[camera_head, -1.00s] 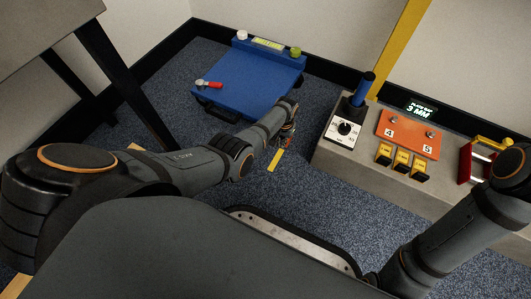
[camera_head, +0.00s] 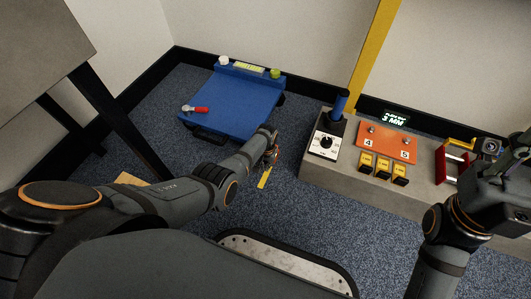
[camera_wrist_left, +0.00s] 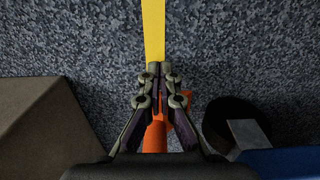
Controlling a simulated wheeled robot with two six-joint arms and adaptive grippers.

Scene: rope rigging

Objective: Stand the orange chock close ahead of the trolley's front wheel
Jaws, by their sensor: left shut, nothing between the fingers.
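The blue trolley (camera_head: 232,103) stands on the carpet near the back wall. Its corner (camera_wrist_left: 285,162) shows in the left wrist view, with a dark round wheel (camera_wrist_left: 222,112) and grey bracket beside it. My left gripper (camera_head: 271,158) is low at the trolley's near right corner. In the left wrist view its fingertips (camera_wrist_left: 160,70) are together with nothing between them. The orange chock (camera_wrist_left: 155,138) shows behind the fingers, left of the wheel and apart from it; the fingers hide part of it. My right gripper (camera_head: 505,165) is at the right edge, its fingers unclear.
A yellow strip (camera_head: 264,178) lies on the carpet beyond my left fingertips. A grey plinth (camera_head: 330,177) with a blue-handled lever, orange plate (camera_head: 386,142) and yellow switches stands to the right. A dark-legged table (camera_head: 45,45) is at left.

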